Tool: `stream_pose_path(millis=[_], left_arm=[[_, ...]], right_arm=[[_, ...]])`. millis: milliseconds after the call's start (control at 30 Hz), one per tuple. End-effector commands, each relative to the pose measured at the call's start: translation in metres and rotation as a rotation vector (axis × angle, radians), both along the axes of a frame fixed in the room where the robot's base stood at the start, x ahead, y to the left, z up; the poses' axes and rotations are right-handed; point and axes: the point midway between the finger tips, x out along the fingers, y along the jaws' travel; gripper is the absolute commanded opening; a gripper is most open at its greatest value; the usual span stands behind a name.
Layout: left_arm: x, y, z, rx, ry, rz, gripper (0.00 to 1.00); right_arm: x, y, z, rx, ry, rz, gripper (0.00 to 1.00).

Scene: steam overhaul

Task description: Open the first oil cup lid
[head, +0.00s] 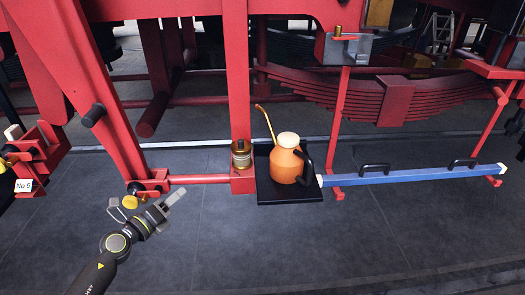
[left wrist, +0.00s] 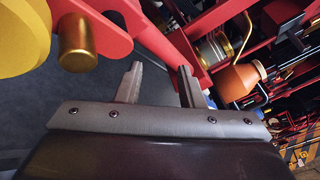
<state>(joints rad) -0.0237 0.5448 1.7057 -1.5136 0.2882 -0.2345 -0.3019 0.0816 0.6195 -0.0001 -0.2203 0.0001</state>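My left gripper (head: 172,200) is low at the left of the head view, beside a red bracket. In the left wrist view its two fingers (left wrist: 160,82) stand apart with nothing between them. A brass-and-glass cup (head: 241,154), which looks like an oil cup, sits on a red base right of and beyond the gripper; it also shows in the left wrist view (left wrist: 212,50). A grey box (head: 343,49) with a brass knob and orange-red lever on top sits higher up at the back. I cannot tell which is the first oil cup. My right gripper is not in view.
An orange oil can (head: 286,162) stands on a black tray (head: 290,196) right of the cup. A blue bar (head: 410,176) with black handles lies farther right. A yellow knob (head: 130,202) on the red bracket is close to my gripper. The front floor is clear.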

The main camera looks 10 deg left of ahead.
Motion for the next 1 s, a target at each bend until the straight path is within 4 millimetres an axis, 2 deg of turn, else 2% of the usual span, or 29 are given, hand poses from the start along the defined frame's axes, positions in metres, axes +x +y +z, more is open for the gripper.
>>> stream_pose_path(millis=[33, 200, 400, 533, 667, 833, 1000], left_arm=[[0.001, -0.009, 0.015, 0.088, -0.05, -0.04, 0.35], [-0.003, -0.036, 0.064, 0.397, -0.204, -0.137, 0.35], [-0.014, -0.058, 0.102, 0.682, -0.342, -0.19, 0.35], [-0.015, -0.063, 0.111, 0.753, -0.375, -0.196, 0.35], [-0.008, -0.068, 0.113, 0.756, -0.379, -0.194, 0.35], [0.015, -0.081, 0.113, 0.751, -0.38, -0.194, 0.35], [0.045, -0.097, 0.113, 0.749, -0.377, -0.195, 0.35]], right_arm=[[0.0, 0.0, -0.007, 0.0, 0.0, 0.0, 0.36], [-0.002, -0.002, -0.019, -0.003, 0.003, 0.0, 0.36], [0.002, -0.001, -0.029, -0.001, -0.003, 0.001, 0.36], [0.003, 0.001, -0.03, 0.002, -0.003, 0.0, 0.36], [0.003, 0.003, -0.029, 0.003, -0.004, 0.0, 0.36], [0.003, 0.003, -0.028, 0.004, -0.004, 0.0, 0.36], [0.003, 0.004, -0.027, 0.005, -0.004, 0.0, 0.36]])
